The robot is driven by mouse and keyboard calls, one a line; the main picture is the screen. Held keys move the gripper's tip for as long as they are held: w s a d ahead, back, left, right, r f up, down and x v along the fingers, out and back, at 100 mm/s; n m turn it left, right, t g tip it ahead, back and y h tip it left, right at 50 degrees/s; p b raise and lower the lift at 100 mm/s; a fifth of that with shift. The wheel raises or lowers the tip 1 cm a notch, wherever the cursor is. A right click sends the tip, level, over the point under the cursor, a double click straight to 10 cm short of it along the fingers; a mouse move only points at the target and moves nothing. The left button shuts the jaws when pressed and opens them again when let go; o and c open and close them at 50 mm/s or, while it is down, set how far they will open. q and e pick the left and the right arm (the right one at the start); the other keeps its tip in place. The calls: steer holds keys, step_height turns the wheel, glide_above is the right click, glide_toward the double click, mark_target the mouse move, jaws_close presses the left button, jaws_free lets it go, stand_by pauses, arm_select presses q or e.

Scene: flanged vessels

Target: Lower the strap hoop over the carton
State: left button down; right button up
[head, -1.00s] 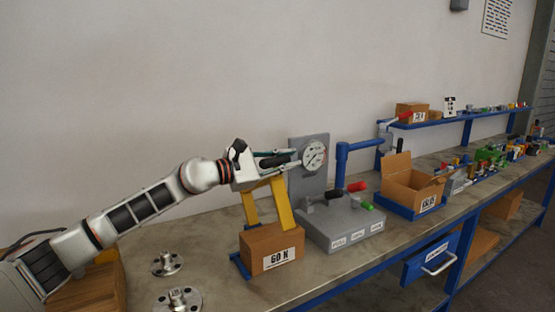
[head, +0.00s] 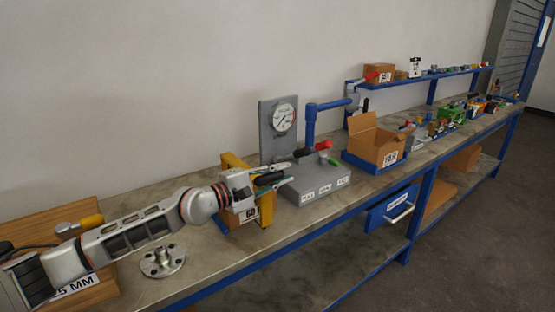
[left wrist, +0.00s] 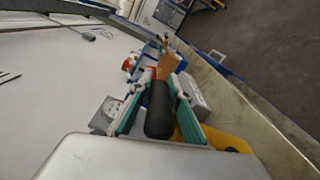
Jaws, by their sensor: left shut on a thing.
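The yellow strap hoop (head: 266,208) is at the carton, with one leg in front of the carton's right side and its top bar behind my gripper. My left gripper (head: 284,175) is shut on the hoop's black grip, which shows between its teal fingers (left wrist: 158,108) in the left wrist view. Yellow of the hoop (left wrist: 228,140) shows there too. The brown carton (head: 231,221) with a white label stands on the bench, largely hidden by my gripper and wrist. I cannot tell whether the hoop goes fully around it. My right gripper is not in view.
An open box (head: 378,145) sits in a blue tray further right. A metal flange (head: 162,262) lies near my forearm. The bench's blue front edge is close.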

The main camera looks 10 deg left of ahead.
arm_select(q)
steer(key=shift+s+d+f, duration=0.15)
steer(key=shift+f, duration=0.4)
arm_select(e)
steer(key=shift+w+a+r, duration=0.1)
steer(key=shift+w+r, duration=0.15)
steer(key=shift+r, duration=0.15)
arm_select(q)
steer(key=shift+f, duration=0.1)
steer(key=c, duration=1.9)
jaws_free()
steer(key=shift+r, duration=0.2)
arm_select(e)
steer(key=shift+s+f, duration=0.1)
arm_select(q)
steer(key=shift+s, duration=0.1)
steer(key=v, duration=1.1)
steer(key=shift+s+a, duration=0.3)
